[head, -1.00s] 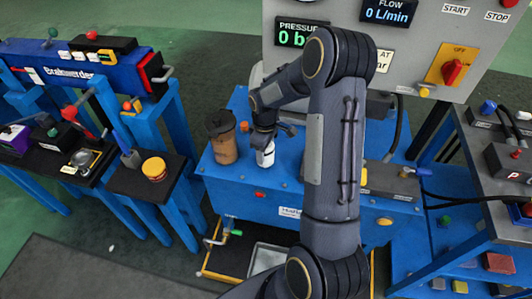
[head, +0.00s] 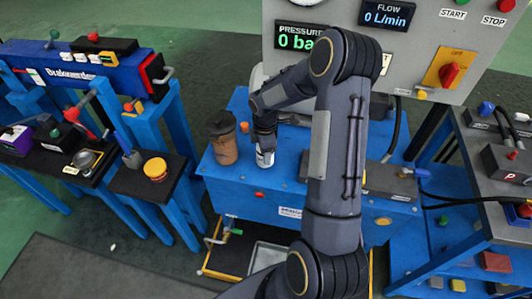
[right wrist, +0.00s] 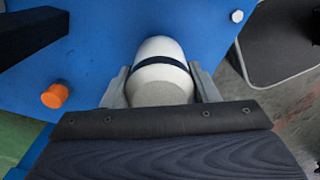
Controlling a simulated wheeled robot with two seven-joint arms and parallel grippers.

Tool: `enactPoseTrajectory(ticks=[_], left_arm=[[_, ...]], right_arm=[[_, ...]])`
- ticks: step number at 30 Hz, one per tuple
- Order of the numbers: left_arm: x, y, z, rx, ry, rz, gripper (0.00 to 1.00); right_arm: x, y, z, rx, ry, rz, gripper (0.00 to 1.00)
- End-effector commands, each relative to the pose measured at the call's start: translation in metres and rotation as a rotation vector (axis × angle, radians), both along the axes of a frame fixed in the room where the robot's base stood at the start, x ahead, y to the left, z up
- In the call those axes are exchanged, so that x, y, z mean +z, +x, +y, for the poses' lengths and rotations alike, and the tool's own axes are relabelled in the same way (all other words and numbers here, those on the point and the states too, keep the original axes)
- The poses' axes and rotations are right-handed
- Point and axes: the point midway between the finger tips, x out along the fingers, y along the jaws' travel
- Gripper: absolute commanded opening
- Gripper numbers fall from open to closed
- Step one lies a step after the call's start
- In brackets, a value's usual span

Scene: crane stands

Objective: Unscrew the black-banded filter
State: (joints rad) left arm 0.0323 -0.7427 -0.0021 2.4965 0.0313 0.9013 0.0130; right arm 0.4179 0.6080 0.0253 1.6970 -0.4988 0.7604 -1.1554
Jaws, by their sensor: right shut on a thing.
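The black-banded filter is a white cylinder with a dark band (right wrist: 160,62). In the head view its white body (head: 265,158) shows just below my right gripper, on the blue bench. My right gripper (right wrist: 161,92) has a finger on each side of the filter and is shut on it in the right wrist view. In the head view the right gripper (head: 264,140) comes down on the filter from above, and my arm hides part of the bench to its right. My left gripper is not in view.
A brown canister with a dark cap (head: 223,140) stands just left of the filter. An orange knob (right wrist: 55,96) sticks out of the blue bench (head: 230,182). A control panel (head: 410,42) stands behind, its pressure display reading 0. A metal tray (head: 262,258) lies below.

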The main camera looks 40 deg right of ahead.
Motion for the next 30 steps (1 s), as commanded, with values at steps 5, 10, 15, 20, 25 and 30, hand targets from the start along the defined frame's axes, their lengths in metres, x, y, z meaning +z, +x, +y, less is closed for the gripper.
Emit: enactPoseTrajectory(ticks=[5, 10, 15, 20, 25, 30], left_arm=[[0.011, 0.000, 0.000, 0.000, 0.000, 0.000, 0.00], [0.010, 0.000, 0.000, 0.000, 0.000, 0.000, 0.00], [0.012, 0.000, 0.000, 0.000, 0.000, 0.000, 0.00], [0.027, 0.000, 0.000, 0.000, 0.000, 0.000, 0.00], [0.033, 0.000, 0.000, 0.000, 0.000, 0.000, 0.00], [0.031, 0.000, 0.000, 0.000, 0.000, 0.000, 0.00]], right_arm=[[0.003, 0.001, 0.000, 0.223, -0.001, -0.004, 0.23], [0.002, 0.002, 0.000, 0.249, -0.001, -0.005, 0.23], [0.003, 0.001, 0.000, 0.272, -0.001, -0.004, 0.23], [0.006, 0.001, 0.000, 0.513, 0.000, -0.002, 0.23], [0.003, 0.001, 0.000, 0.689, -0.002, -0.004, 0.23], [0.002, 0.002, 0.000, 0.698, -0.002, -0.005, 0.23]])
